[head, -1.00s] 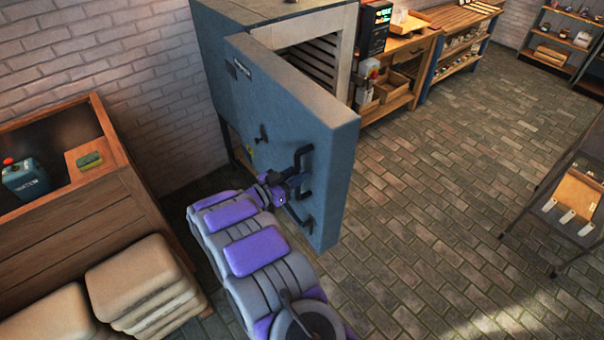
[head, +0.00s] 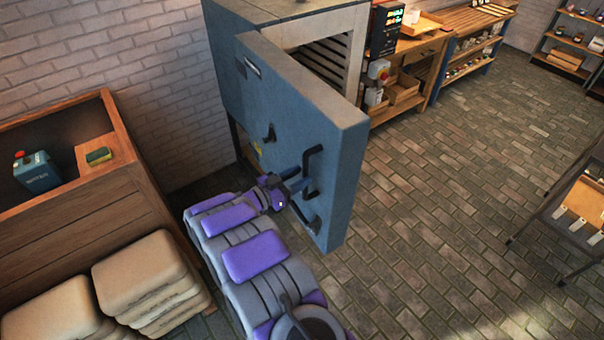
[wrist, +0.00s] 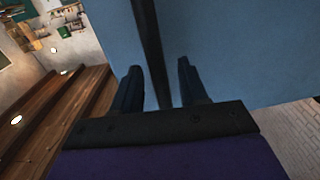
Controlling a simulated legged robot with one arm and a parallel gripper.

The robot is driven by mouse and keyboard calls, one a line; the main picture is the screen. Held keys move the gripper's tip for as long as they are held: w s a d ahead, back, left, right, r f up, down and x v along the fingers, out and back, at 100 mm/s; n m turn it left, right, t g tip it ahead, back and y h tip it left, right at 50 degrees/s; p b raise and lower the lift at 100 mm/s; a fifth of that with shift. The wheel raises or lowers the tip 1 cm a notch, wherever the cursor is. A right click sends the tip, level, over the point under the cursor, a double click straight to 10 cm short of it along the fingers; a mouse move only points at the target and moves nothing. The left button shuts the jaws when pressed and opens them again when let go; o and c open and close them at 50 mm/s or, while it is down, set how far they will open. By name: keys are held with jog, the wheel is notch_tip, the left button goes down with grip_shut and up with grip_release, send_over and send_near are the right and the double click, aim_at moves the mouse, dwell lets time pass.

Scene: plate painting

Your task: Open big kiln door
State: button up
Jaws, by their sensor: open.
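The big kiln (head: 222,75) stands against the brick wall in the head view. Its blue-grey door (head: 300,115) is swung partly open, and the pale ribbed inside (head: 330,55) shows behind it. A black bar handle (head: 312,170) is on the door's outer face near its free edge. My gripper (head: 287,186) is at the door face beside this handle. In the wrist view my gripper (wrist: 157,85) is open, with the dark handle bar (wrist: 149,45) running between its fingers. The blue door (wrist: 235,50) fills the view behind. I cannot tell whether the fingers touch the handle.
A wooden bin (head: 95,210) with a blue box (head: 37,172) stands left, with stacked tan bags (head: 150,275) in front. Workbenches (head: 425,65) line the wall right of the kiln. A dark rack (head: 575,215) stands at the right. The brick floor (head: 450,190) between is clear.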

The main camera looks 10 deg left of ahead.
jog(key=v, duration=1.5)
jog(key=shift+a, duration=0.2)
jog(key=shift+f, duration=0.1)
jog(key=shift+w, duration=0.1)
